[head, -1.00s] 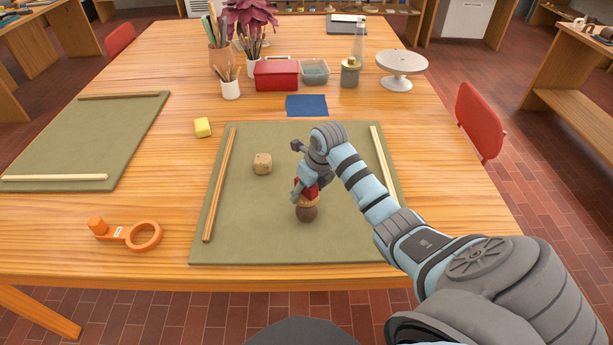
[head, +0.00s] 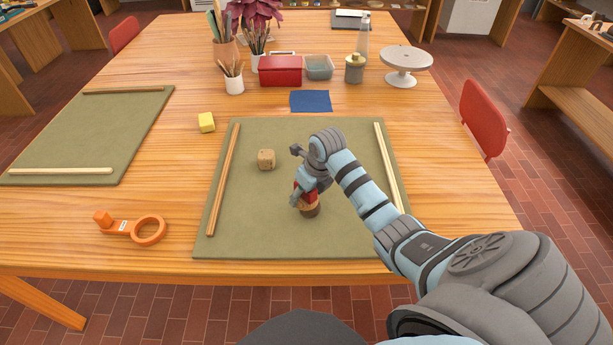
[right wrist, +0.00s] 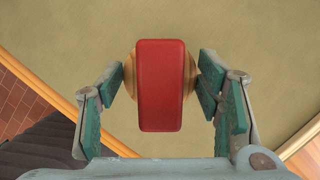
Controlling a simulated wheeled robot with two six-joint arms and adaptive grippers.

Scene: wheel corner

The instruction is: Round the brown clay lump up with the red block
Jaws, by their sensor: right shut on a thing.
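My right gripper (head: 306,190) is over the front middle of the green mat, shut on the red block (head: 303,198). A round pale wooden part (head: 304,208) shows directly under the red. The lump is hidden there. My left gripper is not in view.
Wooden strips (head: 223,180) lie along the mat's left and right sides. A yellow block (head: 206,122) and an orange tool (head: 133,229) lie to the left. The mat's front is clear.

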